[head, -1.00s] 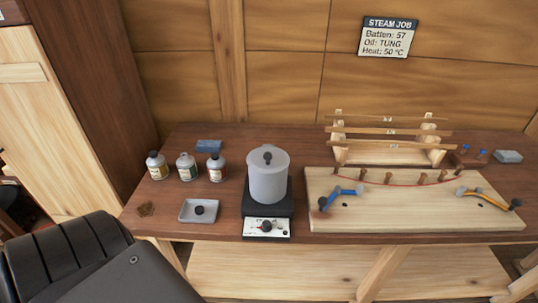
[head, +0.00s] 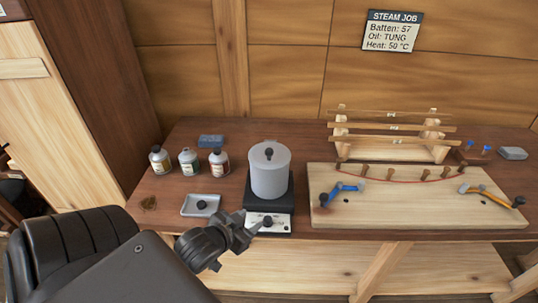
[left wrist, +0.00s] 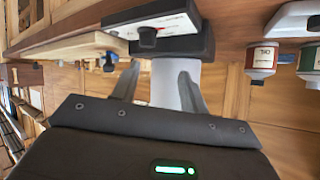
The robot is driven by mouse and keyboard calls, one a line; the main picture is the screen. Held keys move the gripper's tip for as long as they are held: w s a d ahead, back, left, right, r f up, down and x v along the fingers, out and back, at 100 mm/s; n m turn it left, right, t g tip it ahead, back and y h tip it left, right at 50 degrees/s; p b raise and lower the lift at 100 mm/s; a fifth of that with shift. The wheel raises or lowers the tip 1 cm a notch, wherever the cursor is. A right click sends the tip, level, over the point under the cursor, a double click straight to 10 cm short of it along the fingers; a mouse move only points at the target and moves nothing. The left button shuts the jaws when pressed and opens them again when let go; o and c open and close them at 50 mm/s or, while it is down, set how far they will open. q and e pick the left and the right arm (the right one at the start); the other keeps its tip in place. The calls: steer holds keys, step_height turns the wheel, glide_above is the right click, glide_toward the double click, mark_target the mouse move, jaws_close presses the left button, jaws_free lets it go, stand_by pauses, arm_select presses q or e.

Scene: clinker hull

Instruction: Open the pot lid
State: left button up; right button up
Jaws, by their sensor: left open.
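The pale grey pot (head: 270,180) stands upright on a black hot plate (head: 254,197) near the middle of the bench. Its lid (head: 282,154) sits on top with a dark knob (head: 268,153) at the centre. My left gripper (head: 252,223) is open, low in front of the hot plate's control panel and below the lid's height. In the left wrist view the picture is inverted; the pot (left wrist: 162,82) shows beyond the two open fingers (left wrist: 158,72), with nothing held. The lid is out of sight there. My right gripper is not in view.
Three bottles (head: 189,162) and a small tray (head: 201,205) stand left of the pot. A wooden board (head: 415,208) with pegs and two clamps lies to the right, with a batten rack (head: 392,140) behind. The hot plate has a dial (head: 267,221) in front.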

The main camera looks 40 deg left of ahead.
arm_select(q)
steer(key=w+a+r+t, duration=0.3)
steer(key=r, duration=0.3)
steer(key=m+t, duration=0.1)
steer(key=t, duration=0.2)
glide_toward(266, 155)
steer(key=w+b, duration=0.1)
steer(key=w, duration=0.2)
steer(key=w+b, duration=0.1)
steer(key=w, duration=0.2)
steer(key=w+b, duration=0.1)
steer(key=w, duration=0.2)
steer(key=shift+w+a, duration=0.35)
steer(key=shift+a, duration=0.05)
steer(key=shift+w, duration=0.85)
steer(key=shift+f, duration=0.1)
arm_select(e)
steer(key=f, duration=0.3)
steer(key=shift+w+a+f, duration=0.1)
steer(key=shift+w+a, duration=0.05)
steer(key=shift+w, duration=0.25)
arm_select(q)
jaws_close()
